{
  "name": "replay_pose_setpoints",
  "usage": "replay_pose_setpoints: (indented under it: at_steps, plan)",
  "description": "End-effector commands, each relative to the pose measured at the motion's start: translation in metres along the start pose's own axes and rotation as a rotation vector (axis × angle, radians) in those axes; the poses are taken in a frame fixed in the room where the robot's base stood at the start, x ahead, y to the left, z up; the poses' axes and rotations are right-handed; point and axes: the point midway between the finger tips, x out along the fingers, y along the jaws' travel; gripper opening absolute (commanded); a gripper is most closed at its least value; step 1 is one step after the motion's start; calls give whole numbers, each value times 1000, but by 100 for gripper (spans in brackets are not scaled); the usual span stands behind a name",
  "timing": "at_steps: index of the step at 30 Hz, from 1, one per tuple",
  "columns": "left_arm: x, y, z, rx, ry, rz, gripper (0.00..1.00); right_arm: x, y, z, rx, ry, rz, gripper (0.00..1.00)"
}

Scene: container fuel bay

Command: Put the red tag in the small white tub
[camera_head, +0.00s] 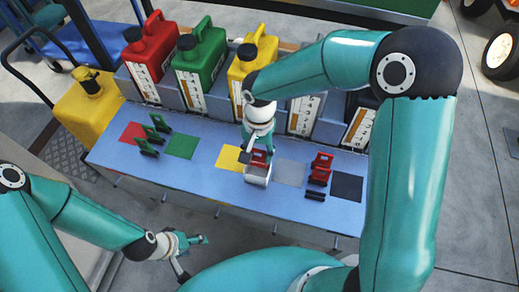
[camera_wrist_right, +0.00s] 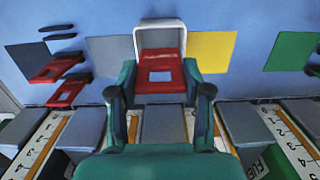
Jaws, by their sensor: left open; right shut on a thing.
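My right gripper (camera_head: 258,148) is shut on a red tag (camera_head: 260,157) at the small white tub (camera_head: 257,178). In the right wrist view, the red tag (camera_wrist_right: 160,62) lies between the fingers of my right gripper (camera_wrist_right: 160,93), with its far part overlapping the opening of the white tub (camera_wrist_right: 138,33). I cannot tell how deep the tag reaches into the tub. My left gripper (camera_head: 190,248) is open and empty, in front of the table's near edge.
The blue table (camera_head: 205,190) bears red, green, yellow, grey and black squares. Green tags (camera_head: 150,135) stand between the red and green squares. Dark pieces (camera_head: 314,194) lie near the black square (camera_head: 346,186). Several fuel cans, including a green one (camera_head: 203,62), line the back.

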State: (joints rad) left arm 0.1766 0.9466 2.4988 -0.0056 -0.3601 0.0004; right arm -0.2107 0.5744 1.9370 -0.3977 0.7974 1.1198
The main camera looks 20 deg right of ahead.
Motion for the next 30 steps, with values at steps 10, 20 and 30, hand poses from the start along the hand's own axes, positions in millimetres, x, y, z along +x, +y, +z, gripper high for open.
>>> replay_pose_setpoints:
  at_steps: [10,20,30]
  plan:
    - [24,-9,0,0,0,0,60,28,0,-2,0,1,0,25]
    - [33,-12,0,0,0,0,60,38,0,-3,0,1,0,25]
    - [32,-12,0,0,0,0,60,38,0,-3,0,1,0,57]
